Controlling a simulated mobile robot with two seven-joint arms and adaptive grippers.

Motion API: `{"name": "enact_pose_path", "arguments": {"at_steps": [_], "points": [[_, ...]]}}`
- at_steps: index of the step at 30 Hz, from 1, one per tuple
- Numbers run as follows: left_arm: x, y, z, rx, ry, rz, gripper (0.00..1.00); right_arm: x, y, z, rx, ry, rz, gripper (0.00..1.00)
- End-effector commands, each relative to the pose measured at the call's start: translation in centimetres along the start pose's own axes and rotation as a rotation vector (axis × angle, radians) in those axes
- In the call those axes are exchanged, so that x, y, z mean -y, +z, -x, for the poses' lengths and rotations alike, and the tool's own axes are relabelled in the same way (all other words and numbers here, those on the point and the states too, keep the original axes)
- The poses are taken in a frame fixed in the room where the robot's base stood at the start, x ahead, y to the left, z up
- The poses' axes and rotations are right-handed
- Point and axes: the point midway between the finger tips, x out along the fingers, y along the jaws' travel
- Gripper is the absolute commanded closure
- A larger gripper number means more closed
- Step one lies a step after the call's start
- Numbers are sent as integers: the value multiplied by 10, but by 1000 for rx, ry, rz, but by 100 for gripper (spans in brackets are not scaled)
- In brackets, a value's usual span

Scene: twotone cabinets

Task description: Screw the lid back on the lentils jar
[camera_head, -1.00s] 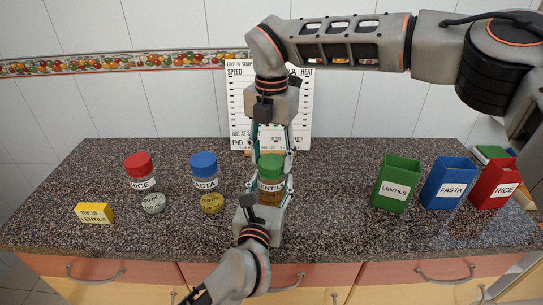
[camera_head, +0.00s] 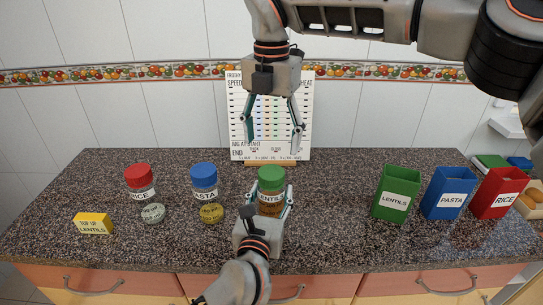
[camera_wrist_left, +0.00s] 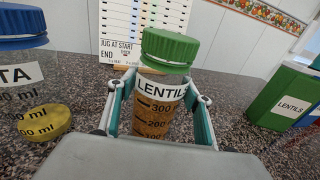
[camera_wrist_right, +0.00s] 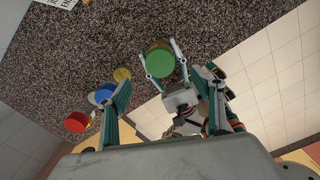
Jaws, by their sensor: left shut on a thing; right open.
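The lentils jar (camera_head: 271,199) stands upright on the counter, with brown contents and a white label. The green lid (camera_head: 271,177) sits on top of it and looks level; I cannot tell how tight it is. In the left wrist view the lid (camera_wrist_left: 169,49) covers the mouth of the jar (camera_wrist_left: 154,108). My left gripper (camera_head: 272,203) is shut around the jar's body from the front. My right gripper (camera_head: 271,133) is open and empty above the lid, fingers pointing down. The right wrist view shows the lid (camera_wrist_right: 160,61) beyond and between its spread fingers.
The red-lidded rice jar (camera_head: 140,185) and blue-lidded pasta jar (camera_head: 204,184) stand left, with round tokens before them. A yellow block (camera_head: 93,223) lies far left. Green (camera_head: 396,193), blue (camera_head: 447,194) and red (camera_head: 497,194) boxes stand right. A board (camera_head: 270,110) stands behind.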

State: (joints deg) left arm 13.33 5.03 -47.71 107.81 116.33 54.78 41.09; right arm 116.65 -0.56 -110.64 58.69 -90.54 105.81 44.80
Motion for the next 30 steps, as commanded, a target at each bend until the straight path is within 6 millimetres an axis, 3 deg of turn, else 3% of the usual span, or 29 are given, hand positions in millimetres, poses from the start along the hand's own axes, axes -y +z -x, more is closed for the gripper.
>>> {"name": "enact_pose_path", "arguments": {"at_steps": [7,19,20,21,30], "points": [[0,-1,0,-2,0,0,100,0,0,33,2,0,0,33],[0,-1,0,-2,0,0,100,0,0,38,0,-1,0,33],[0,-1,0,-2,0,0,43,0,0,38,0,0,0,33],[0,-1,0,-2,0,0,32,0,0,38,0,0,0,33],[0,0,0,-1,0,0,31,0,0,38,0,0,0,33]]}}
